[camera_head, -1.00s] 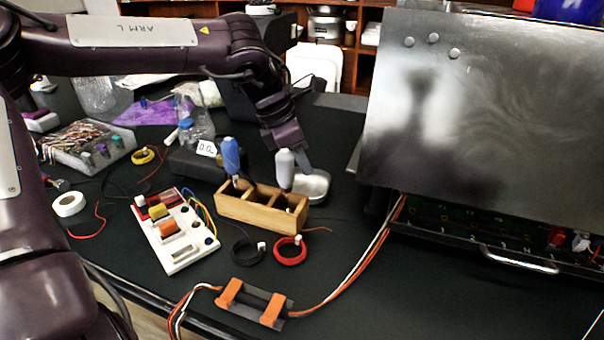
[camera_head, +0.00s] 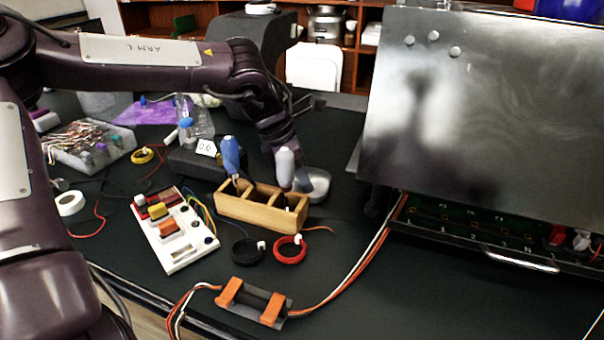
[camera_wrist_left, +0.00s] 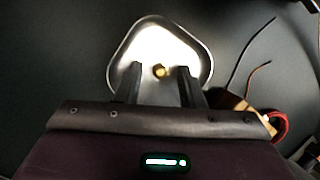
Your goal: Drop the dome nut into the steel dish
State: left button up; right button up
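The steel dish (camera_head: 320,184) stands on the dark table just behind the right end of the wooden block. In the left wrist view the dish (camera_wrist_left: 192,47) is bright and lies below my left gripper (camera_wrist_left: 160,72). Its two fingers are apart and reach over the dish's near part. The small brass-coloured dome nut (camera_wrist_left: 160,71) shows in the gap between the fingertips, clear of both, against the dish floor. In the head view my left gripper is partly hidden behind a pale handle, and the nut cannot be made out. My right gripper is not in view.
The wooden block (camera_head: 252,211) holds a blue-handled tool (camera_head: 231,155) and a pale-handled tool (camera_head: 285,168) close to my left gripper. A large metal panel (camera_head: 490,110) stands at right. Red (camera_head: 289,250) and black cable coils lie in front. The front right table is clear.

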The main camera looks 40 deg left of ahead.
pick_arm(q)
jog(key=shift+r, duration=0.1)
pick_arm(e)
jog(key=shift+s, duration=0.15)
pick_arm(q)
jog(key=shift+r, duration=0.25)
jog(key=v, duration=1.1)
jog(key=shift+a+r+p, duration=0.2)
jog(key=shift+r+p, duration=0.05)
jog(key=shift+p, duration=0.1)
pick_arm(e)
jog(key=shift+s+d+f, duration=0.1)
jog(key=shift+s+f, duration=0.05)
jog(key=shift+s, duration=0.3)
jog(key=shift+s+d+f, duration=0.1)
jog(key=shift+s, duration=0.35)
pick_arm(q)
jog(key=shift+s, duration=0.1)
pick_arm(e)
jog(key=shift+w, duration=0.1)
